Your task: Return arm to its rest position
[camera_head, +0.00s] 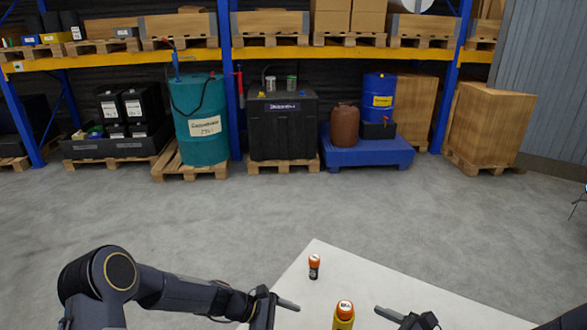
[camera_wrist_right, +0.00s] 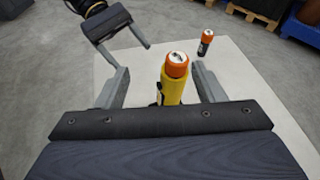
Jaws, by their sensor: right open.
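My right gripper (camera_wrist_right: 160,68) is open in the right wrist view, its two fingers apart. A yellow canister with an orange cap (camera_wrist_right: 171,88) stands upright between the fingers in that view, with a gap on both sides. It also shows at the bottom edge of the head view (camera_head: 344,313), left of the right gripper's visible finger. My left gripper (camera_head: 283,304) is at the table's left edge, left of the canister, holding nothing visible. In the right wrist view its two fingers look apart (camera_wrist_right: 126,54).
A small black canister with an orange cap (camera_head: 314,267) stands near the far corner of the pale table (camera_head: 400,278). Open grey floor lies beyond. Shelving with a teal drum (camera_head: 200,105), a black tank (camera_head: 283,135) and a blue drum (camera_head: 379,95) stands at the back.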

